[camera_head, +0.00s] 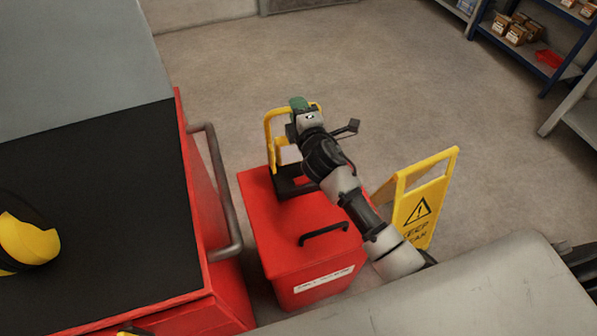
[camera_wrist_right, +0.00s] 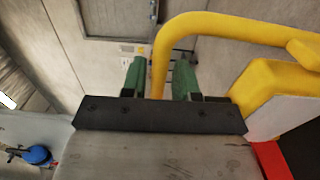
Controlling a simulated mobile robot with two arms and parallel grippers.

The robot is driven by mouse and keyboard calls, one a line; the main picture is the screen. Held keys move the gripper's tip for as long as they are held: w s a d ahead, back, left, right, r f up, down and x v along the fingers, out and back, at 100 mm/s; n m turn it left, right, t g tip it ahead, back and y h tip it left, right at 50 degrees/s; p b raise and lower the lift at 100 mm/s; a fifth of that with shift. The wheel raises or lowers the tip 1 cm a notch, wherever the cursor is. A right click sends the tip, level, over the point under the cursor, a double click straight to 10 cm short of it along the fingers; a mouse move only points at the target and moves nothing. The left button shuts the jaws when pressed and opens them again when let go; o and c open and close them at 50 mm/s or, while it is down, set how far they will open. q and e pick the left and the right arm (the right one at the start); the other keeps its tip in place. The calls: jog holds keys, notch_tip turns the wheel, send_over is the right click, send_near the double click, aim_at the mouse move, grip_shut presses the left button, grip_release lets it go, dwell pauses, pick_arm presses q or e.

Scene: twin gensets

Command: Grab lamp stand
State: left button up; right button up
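The lamp stand is a yellow tube frame (camera_head: 269,130) on a black base, standing on the lid of a red box. My right gripper (camera_head: 299,104) reaches its top from above, with the arm hiding much of the stand. In the right wrist view, the stand's yellow tube (camera_wrist_right: 159,72) passes between the two green fingers of the gripper (camera_wrist_right: 160,80). The fingers are apart; the tube lies close to the left finger, with a gap to the right one. My left gripper is not in view.
The red box (camera_head: 277,235) has a black handle. A yellow caution sign (camera_head: 430,208) stands right of it. A red cabinet with a black top (camera_head: 110,220) and rail (camera_head: 220,185) is at left, bearing yellow earmuffs (camera_head: 25,240). Open floor (camera_head: 400,80) lies beyond, with shelves (camera_head: 545,60) at back right.

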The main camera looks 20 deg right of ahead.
grip_shut()
jog(key=shift+f, duration=0.1)
dwell(1.1)
jog(key=shift+r, duration=0.25)
